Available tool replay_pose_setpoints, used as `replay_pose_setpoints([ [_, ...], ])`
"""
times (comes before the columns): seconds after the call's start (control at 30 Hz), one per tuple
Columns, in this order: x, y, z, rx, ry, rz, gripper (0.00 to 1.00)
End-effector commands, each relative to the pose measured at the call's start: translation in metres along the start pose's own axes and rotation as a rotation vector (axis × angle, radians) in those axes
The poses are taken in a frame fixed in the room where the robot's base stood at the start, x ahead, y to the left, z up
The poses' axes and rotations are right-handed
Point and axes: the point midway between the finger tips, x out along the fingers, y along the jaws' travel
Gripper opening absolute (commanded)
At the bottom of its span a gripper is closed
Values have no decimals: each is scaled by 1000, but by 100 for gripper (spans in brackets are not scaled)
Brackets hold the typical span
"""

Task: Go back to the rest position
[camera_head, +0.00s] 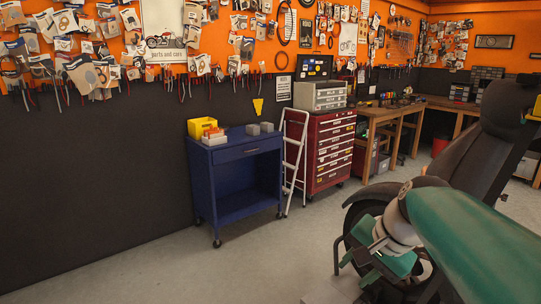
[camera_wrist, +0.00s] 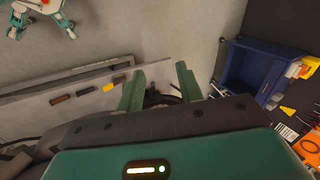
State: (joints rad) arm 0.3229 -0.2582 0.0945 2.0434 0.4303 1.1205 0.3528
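My gripper (camera_wrist: 160,71) is open in the wrist view. Its two green fingers stand well apart, and nothing is clearly held between them. Dark, thin shapes show behind and between the fingers, but I cannot tell what they are. In the head view my green arm fills the lower right, in front of a motorcycle (camera_head: 462,160). I cannot make out the fingertips surely there.
A blue cart (camera_head: 248,152) with a yellow bin (camera_head: 201,126) stands by the dark wall. A white stepladder (camera_head: 293,165) leans beside a red tool chest (camera_head: 330,150). Workbenches (camera_head: 375,113) line the back. The floor (camera_head: 230,262) before the cart is clear.

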Motion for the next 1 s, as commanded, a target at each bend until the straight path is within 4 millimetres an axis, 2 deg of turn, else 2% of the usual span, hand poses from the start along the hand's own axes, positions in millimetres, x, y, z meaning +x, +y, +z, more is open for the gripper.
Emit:
replay_pose_setpoints([
  [0.03,-2,7,20,-87,30,27,36],
  [0.2,-1,42,65,-375,128,115,36],
  [0.4,5,79,99,-674,219,191,36],
  [0.6,9,94,109,-792,251,220,36],
  [1.0,9,94,109,-792,251,221,36],
])
